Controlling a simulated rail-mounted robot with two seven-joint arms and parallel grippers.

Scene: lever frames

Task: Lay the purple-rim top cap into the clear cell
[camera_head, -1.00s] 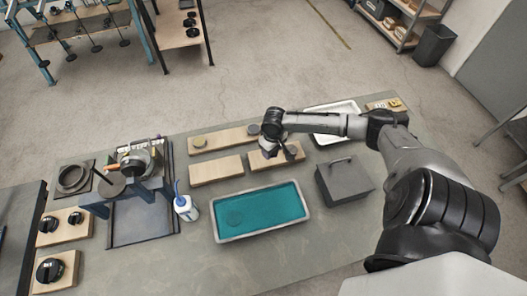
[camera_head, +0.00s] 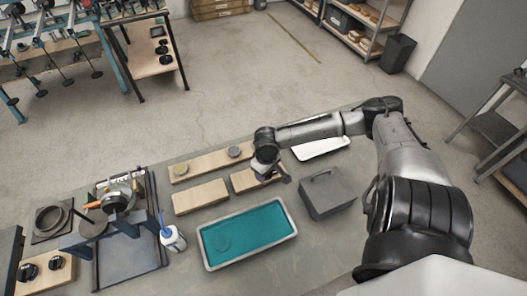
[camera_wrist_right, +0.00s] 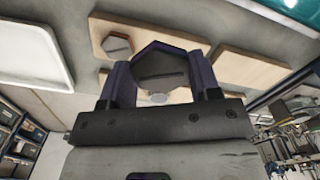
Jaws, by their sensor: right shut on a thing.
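My right gripper (camera_head: 268,172) hangs low over the right front wooden board (camera_head: 240,182) in the head view. In the right wrist view, the same gripper (camera_wrist_right: 162,80) is shut on a dark hexagonal cap (camera_wrist_right: 160,66) with a purplish rim, held between the two fingers. The cap is hard to make out in the head view. A grey disc (camera_head: 234,151) and a yellowish disc (camera_head: 181,170) sit on the long back board (camera_head: 208,163). I cannot pick out the clear cell for sure. My left gripper is not in view.
A teal-lined tray (camera_head: 205,262) with a round shape in it lies in front. A dark box with a handle (camera_head: 327,194) stands to the right, a white tray (camera_head: 322,150) behind it. The left front board (camera_head: 200,197) is bare.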

